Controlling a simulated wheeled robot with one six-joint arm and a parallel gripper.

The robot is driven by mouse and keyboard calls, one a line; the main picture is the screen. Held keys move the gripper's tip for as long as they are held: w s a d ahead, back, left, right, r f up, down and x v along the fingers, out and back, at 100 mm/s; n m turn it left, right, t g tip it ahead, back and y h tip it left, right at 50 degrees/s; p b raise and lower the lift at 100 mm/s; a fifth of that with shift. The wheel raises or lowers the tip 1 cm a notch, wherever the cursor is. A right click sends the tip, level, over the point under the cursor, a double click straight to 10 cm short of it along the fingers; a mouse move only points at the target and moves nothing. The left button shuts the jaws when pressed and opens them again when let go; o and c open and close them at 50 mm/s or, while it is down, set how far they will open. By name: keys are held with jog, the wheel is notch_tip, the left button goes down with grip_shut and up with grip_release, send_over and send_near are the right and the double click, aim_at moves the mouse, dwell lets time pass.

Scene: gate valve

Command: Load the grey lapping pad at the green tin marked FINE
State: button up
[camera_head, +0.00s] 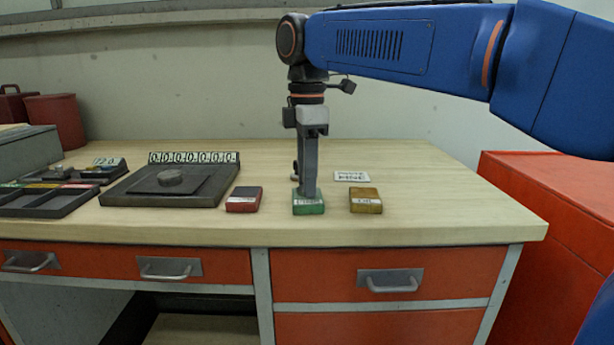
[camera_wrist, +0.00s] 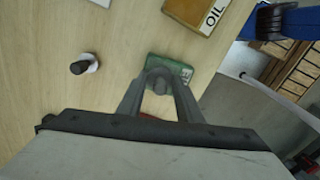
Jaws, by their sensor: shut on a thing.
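The green tin (camera_head: 308,206) with a pale label stands near the bench's front edge, between a red tin and a yellow tin; its lettering is too small to read surely. My gripper (camera_head: 308,190) points straight down at the green tin, its tips at or just above the tin's top; I cannot tell if they touch. In the wrist view my gripper (camera_wrist: 160,82) is shut on a small grey rounded piece (camera_wrist: 160,76), seemingly the grey lapping pad, over the green tin (camera_wrist: 178,66). The pad's underside is hidden.
The red tin (camera_head: 243,199) is left and the yellow tin (camera_head: 366,200), marked OIL in the wrist view (camera_wrist: 205,12), is right. A small dark-topped post (camera_wrist: 84,64) and a white card (camera_head: 351,176) stand behind. A dark plate (camera_head: 150,195) lies further left.

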jog(key=shift+r, duration=3.45)
